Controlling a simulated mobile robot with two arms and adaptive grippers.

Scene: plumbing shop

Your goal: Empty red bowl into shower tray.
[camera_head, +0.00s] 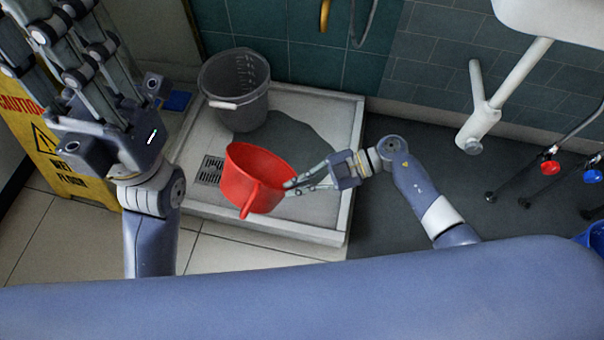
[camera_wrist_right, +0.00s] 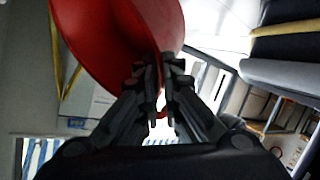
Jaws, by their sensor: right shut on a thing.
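The red bowl (camera_head: 240,182), which has a handle, is tilted above the shower tray (camera_head: 345,150) in the head view. My right gripper (camera_head: 290,186) is shut on the bowl's right side. In the right wrist view the red bowl (camera_wrist_right: 125,28) fills the upper left, with its rim at my right gripper's fingertips (camera_wrist_right: 160,85). I cannot see whether anything is left inside the bowl. A dark, wet-looking patch (camera_head: 300,146) lies on the tray floor behind the bowl. My left gripper (camera_head: 75,35) is raised at the upper left, away from the bowl; its fingertips are not clear.
A grey bucket (camera_head: 236,90) stands in the tray's back left. A drain grate (camera_head: 210,170) lies left of the bowl. A yellow wet-floor sign (camera_head: 60,165) stands at the left. A white pipe (camera_head: 505,85) and taps with red and blue handles (camera_head: 550,167) are at the right.

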